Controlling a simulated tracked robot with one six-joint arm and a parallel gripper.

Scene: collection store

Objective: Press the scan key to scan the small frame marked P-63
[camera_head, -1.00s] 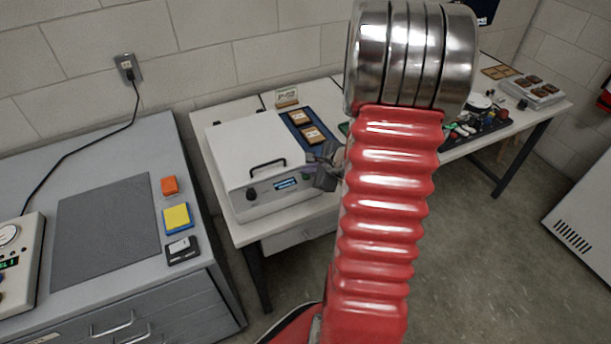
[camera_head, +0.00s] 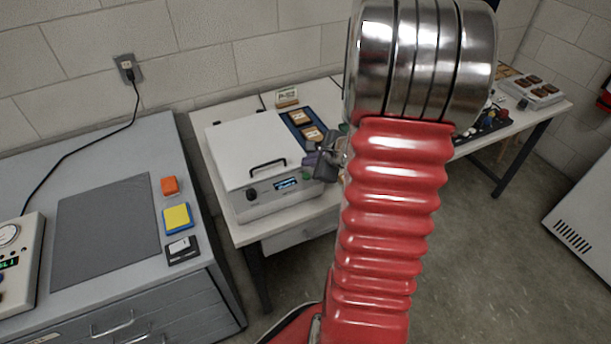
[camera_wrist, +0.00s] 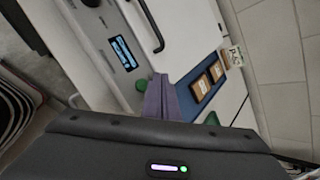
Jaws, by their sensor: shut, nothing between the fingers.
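The scanner is a white box (camera_head: 245,150) with its lid down, a black handle, a dark knob and a lit blue display (camera_head: 286,184). Its text is too small to read. The green scan key (camera_head: 306,178) is right of the display and also shows in the wrist view (camera_wrist: 141,84). My gripper (camera_head: 312,160) is shut and empty by the scanner's front right corner. Its fingers (camera_wrist: 160,98) appear just beside the key; I cannot tell whether they touch it. No marking P-63 is legible, and the scanner's inside is hidden.
A blue tray (camera_wrist: 223,52) with small brown frames (camera_wrist: 200,85) lies right of the scanner, by a small sign (camera_head: 287,97). A grey cabinet (camera_head: 150,140) with a mat and coloured blocks stands left. My red arm hides part of the table.

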